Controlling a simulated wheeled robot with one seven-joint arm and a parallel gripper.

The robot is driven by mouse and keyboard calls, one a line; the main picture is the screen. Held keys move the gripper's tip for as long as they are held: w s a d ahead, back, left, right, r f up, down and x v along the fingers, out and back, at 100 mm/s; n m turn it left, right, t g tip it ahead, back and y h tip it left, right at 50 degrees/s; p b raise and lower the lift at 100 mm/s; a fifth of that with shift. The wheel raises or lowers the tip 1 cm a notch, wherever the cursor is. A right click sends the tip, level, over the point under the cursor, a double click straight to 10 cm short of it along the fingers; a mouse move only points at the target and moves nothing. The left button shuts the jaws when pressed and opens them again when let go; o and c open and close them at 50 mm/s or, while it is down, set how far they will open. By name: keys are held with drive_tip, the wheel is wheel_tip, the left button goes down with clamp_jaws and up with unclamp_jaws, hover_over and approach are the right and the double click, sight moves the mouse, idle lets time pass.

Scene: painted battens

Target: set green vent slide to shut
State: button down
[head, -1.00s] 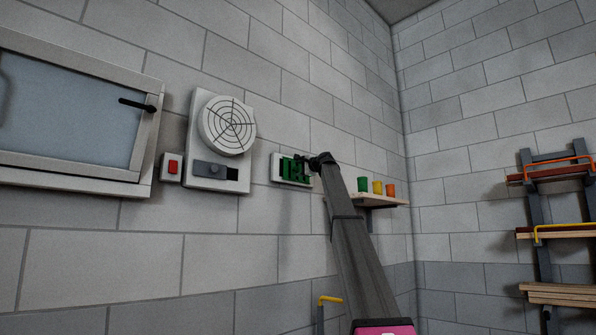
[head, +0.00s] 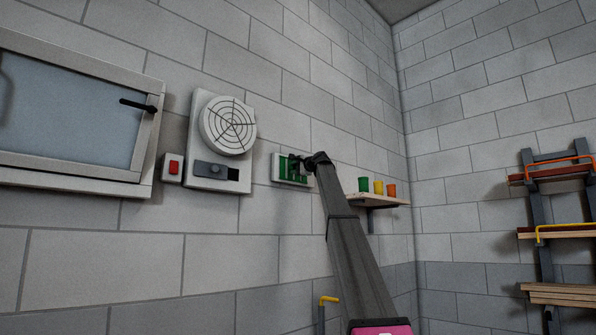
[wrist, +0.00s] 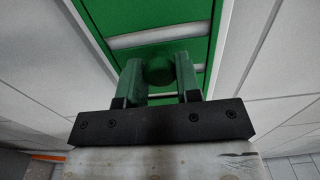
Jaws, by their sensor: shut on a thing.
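The green vent slide (head: 286,166) sits in a small white frame on the block wall, right of the round fan. In the wrist view its green face (wrist: 160,14) shows pale slots, and a round green knob (wrist: 159,70) stands out from it. My gripper (wrist: 159,78) has one finger on each side of this knob and is shut on it. In the head view my gripper (head: 303,163) reaches the slide's right part and hides some of it. Pale upright bars show between green strips there.
Left of the slide are a round fan with a grey slider (head: 210,170), a red button (head: 173,167) and a window (head: 70,110). A small shelf (head: 385,202) with green, yellow and orange cups is close on the right. A rack (head: 545,230) stands far right.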

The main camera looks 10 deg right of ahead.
drive_tip(key=shift+s+a, duration=0.15)
drive_tip(key=c, duration=0.8)
unclamp_jaws()
drive_tip(key=v, duration=1)
drive_tip(key=shift+s+d, duration=0.2)
drive_tip(key=shift+s, duration=0.15)
